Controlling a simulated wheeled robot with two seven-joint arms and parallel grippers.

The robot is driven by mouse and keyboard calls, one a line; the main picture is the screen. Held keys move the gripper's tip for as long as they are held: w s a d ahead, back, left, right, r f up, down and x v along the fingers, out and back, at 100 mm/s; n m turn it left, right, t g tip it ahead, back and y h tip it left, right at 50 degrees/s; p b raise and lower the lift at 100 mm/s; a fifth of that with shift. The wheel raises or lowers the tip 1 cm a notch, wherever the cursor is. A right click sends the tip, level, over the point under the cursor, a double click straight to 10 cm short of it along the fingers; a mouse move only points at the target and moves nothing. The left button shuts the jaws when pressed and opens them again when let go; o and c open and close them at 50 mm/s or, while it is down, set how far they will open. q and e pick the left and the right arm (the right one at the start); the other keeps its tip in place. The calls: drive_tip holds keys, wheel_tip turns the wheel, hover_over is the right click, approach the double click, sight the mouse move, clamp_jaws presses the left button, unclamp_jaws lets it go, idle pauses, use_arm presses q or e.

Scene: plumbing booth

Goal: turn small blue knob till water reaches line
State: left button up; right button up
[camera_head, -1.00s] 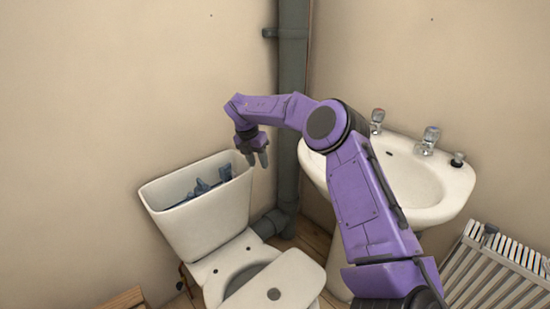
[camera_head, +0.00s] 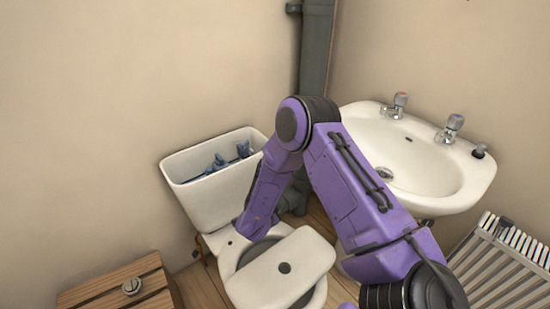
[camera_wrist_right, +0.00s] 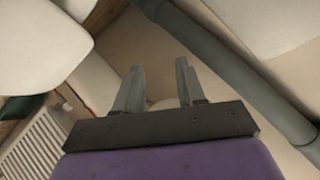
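The open white cistern (camera_head: 200,206) stands against the wall in the head view. Blue-grey fittings (camera_head: 228,160) show inside it. I cannot make out a separate small blue knob, the water level or a line. My right arm reaches down in front of the cistern to the toilet bowl, and its gripper is hidden in the head view. In the right wrist view my right gripper (camera_wrist_right: 157,82) has its two fingers apart, with nothing held between them. My left gripper is not in view.
The toilet lid (camera_head: 282,272) is below the arm. A washbasin (camera_head: 440,185) with two taps is on the right, above a white radiator (camera_head: 505,262). A grey pipe (camera_head: 316,50) runs down the corner. A wooden box (camera_head: 95,292) with a metal piece on top (camera_head: 131,286) is lower left.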

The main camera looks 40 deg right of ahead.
drive_tip(key=s+a+f+n+y, duration=0.2)
drive_tip(key=s+a+f+n, duration=0.2)
drive_tip(key=s+n, duration=0.2)
drive_tip(key=shift+a+t, duration=0.4)
drive_tip(key=shift+y, duration=0.3)
drive_tip(key=s+a+f+n+g+y+p, duration=0.1)
drive_tip(key=s+a+n+y, duration=0.1)
drive_tip(key=s, duration=0.9)
drive_tip(key=s+a+f+n+g+y+p, duration=0.1)
drive_tip(key=s+a+f+n+g+y, duration=0.1)
drive_tip(key=s+a+n, duration=0.2)
drive_tip(key=s+n, duration=0.3)
drive_tip(key=s, duration=0.4)
drive_tip(key=shift+a+f+p, duration=0.2)
drive_tip(key=shift+a+p, duration=0.05)
drive_tip(key=shift+p, duration=0.1)
